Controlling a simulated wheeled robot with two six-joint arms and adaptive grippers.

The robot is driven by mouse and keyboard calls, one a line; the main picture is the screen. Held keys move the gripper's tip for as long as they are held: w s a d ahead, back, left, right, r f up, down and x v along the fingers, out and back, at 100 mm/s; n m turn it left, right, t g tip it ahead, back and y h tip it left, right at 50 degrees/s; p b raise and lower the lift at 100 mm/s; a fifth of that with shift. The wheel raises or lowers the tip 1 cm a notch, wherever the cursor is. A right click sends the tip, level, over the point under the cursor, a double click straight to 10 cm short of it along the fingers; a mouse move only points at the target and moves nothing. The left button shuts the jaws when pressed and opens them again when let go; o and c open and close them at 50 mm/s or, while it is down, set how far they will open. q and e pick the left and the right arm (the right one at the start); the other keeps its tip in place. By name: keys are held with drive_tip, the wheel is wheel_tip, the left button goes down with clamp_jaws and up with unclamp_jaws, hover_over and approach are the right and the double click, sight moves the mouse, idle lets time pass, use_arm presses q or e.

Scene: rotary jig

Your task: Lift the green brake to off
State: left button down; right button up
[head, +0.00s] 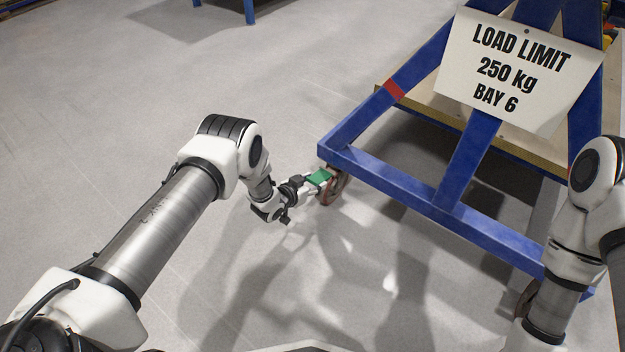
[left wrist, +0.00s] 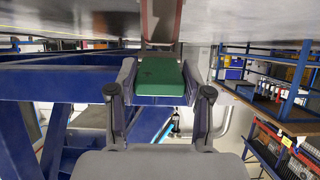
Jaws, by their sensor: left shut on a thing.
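The green brake (head: 319,176) is a small flat pedal at the caster wheel (head: 339,186) under the near left corner of the blue cart (head: 385,179). My left gripper (head: 309,184) reaches it from the left, low above the floor. In the left wrist view, the green brake (left wrist: 160,76) lies between the two fingers of the left gripper (left wrist: 159,88), and they are shut on it. The pedal's exact tilt is hard to tell. My right arm shows at the right of the head view, but its gripper is not visible.
A white load limit sign (head: 519,70) hangs on the cart's blue frame. Another caster (head: 526,298) shows near the cart's right end, partly behind my right arm. The grey floor (head: 300,90) left of the cart is clear. In the left wrist view, shelving (left wrist: 285,100) stands at the right.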

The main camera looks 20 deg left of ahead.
use_arm(q)
drive_tip(key=shift+r+g, duration=0.25)
drive_tip(key=shift+g, duration=0.15)
drive_tip(key=shift+c, duration=2.4)
unclamp_jaws()
drive_tip(key=shift+w, duration=0.1)
drive_tip(key=v, duration=1.2)
drive_tip(key=shift+d, duration=0.15)
